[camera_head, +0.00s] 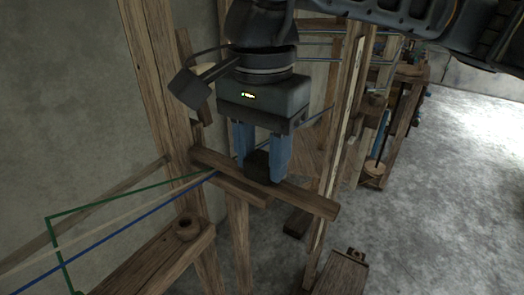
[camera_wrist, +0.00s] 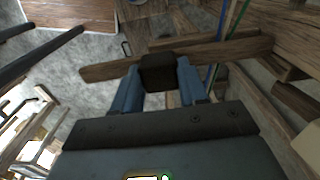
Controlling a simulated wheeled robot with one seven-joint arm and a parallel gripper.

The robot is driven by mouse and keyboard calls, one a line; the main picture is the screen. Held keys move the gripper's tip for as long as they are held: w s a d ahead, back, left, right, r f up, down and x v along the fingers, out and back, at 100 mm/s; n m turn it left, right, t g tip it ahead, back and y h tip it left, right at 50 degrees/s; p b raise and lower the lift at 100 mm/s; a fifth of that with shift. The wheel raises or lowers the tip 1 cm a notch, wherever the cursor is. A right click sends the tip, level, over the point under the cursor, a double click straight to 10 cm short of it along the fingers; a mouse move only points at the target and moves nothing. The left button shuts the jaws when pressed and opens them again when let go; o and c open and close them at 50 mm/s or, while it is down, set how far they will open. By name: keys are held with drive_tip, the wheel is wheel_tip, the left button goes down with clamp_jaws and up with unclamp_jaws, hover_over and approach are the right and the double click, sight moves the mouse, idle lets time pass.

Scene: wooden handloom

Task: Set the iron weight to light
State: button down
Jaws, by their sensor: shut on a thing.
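The iron weight is a small dark block (camera_head: 258,165) on a wooden bar (camera_head: 310,200). My gripper (camera_head: 262,163) points down at the bar, with its two blue fingers closed on either side of the weight. In the wrist view the dark weight (camera_wrist: 158,72) shows between the fingertips (camera_wrist: 158,80), with the wooden bar (camera_wrist: 105,70) running behind it to both sides. The weight appears to touch or sit around the bar. Any marks for light or heavy on the bar cannot be made out.
A tall wooden post (camera_head: 155,90) stands left of my gripper and another upright (camera_head: 340,130) stands to the right. A beam with a round peg (camera_head: 185,228) lies below. Open grey floor (camera_head: 440,200) is at the right.

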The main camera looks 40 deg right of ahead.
sight(235, 165)
drive_tip(key=w+b, duration=0.1)
drive_tip(key=w, duration=0.1)
drive_tip(key=w+a+b, duration=0.1)
drive_tip(key=shift+w+a+f+b, duration=0.2)
drive_tip(key=shift+w+b, duration=0.1)
drive_tip(key=shift+w, duration=0.1)
drive_tip(key=shift+w+r, duration=0.15)
drive_tip(key=shift+w, duration=0.2)
drive_tip(key=c, duration=0.6)
unclamp_jaws()
drive_tip(key=shift+r, duration=0.15)
wheel_tip(235, 165, up, 8)
drive_tip(key=shift+f, duration=0.2)
drive_tip(key=shift+c, duration=0.3)
